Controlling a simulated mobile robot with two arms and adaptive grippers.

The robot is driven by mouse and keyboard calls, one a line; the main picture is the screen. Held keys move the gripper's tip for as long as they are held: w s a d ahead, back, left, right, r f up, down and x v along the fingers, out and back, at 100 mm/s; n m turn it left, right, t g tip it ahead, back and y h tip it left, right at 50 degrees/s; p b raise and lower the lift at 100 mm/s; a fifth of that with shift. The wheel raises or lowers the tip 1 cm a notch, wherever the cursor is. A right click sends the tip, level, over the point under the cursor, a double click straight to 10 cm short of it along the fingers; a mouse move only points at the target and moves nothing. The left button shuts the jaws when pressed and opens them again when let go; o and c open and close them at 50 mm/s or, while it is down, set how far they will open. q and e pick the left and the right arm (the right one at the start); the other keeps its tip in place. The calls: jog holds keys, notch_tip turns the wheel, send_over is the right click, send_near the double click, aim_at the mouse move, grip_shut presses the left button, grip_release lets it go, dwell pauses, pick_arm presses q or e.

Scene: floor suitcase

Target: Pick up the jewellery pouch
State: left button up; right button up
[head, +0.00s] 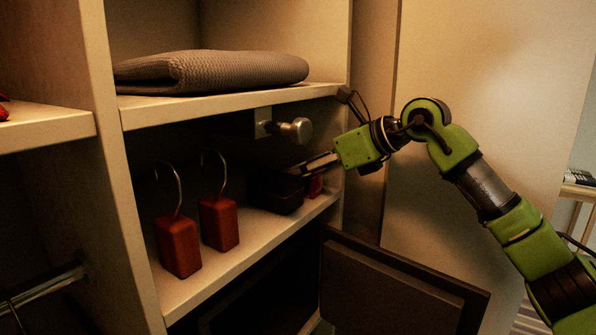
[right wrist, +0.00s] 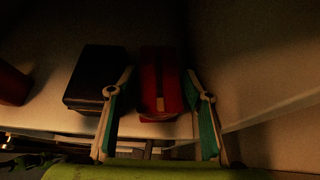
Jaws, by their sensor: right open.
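A red case with a dark stripe and a small tan tab, which looks like the jewellery pouch (right wrist: 161,82), lies on the lower shelf. In the head view the red pouch (head: 314,186) is mostly hidden behind a black box and my gripper. My right gripper (right wrist: 160,110) is open, with one finger to each side of the pouch in the right wrist view. I cannot tell whether the fingers touch it. In the head view my right gripper (head: 300,167) reaches into the compartment from the right. My left gripper is not in view.
A black box (right wrist: 95,75) stands close beside the left finger; it also shows in the head view (head: 275,190). Two red blocks with hooks (head: 179,246) (head: 219,222) stand further left on the shelf (head: 245,250). A metal knob (head: 297,129) and folded cloth (head: 220,70) are above.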

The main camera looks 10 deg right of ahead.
jog(key=shift+w+a+f, duration=0.2)
jog(key=shift+a, duration=0.1)
jog(key=shift+s, duration=0.1)
jog(key=c, duration=0.9)
pick_arm(q)
jog(key=shift+s+d, duration=0.1)
jog(key=shift+s, duration=0.25)
pick_arm(e)
jog(key=shift+r, duration=0.1)
pick_arm(q)
jog(key=shift+f, duration=0.1)
pick_arm(e)
jog(key=shift+r, duration=0.15)
